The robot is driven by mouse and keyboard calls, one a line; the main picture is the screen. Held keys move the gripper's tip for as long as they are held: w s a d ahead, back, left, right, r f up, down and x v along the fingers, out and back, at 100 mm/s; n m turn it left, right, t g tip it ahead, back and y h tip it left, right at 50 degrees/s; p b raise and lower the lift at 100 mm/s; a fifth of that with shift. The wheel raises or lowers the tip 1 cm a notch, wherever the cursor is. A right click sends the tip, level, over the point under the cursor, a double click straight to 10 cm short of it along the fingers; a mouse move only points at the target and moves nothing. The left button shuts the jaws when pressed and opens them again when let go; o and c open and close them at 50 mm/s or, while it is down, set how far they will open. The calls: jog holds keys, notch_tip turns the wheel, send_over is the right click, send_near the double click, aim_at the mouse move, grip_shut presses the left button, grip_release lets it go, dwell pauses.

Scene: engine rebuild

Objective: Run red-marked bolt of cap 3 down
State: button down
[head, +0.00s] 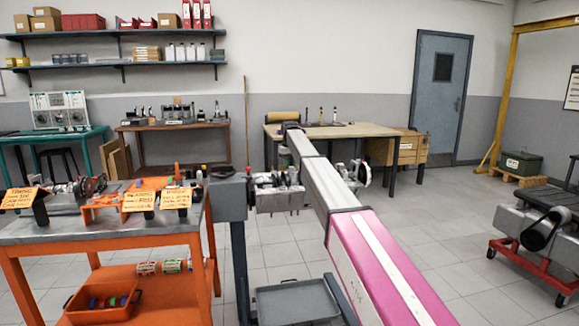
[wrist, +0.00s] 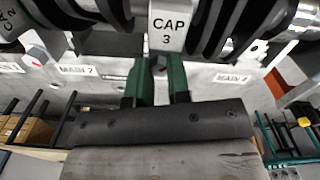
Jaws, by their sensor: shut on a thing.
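The green fingers of my gripper (wrist: 161,72) reach up to just under this cap. They are shut on a narrow thing between their tips, which I take to be the red-marked bolt; it is mostly hidden and a red mark is hard to make out. In the head view, the engine (head: 275,190) is on a stand, partly behind my arm, and my gripper is hidden there.
Labels reading MAIN (wrist: 232,78) sit on the engine block on both sides of the fingers. In the head view, an orange cart (head: 100,240) with note cards stands left of the engine. A grey tray (head: 297,300) is low in front.

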jog(key=m, duration=0.5)
jog(key=shift+m, duration=1.9)
jog(key=shift+r, duration=0.1)
jog(key=c, duration=1.1)
grip_release()
jog(key=shift+o, duration=0.2)
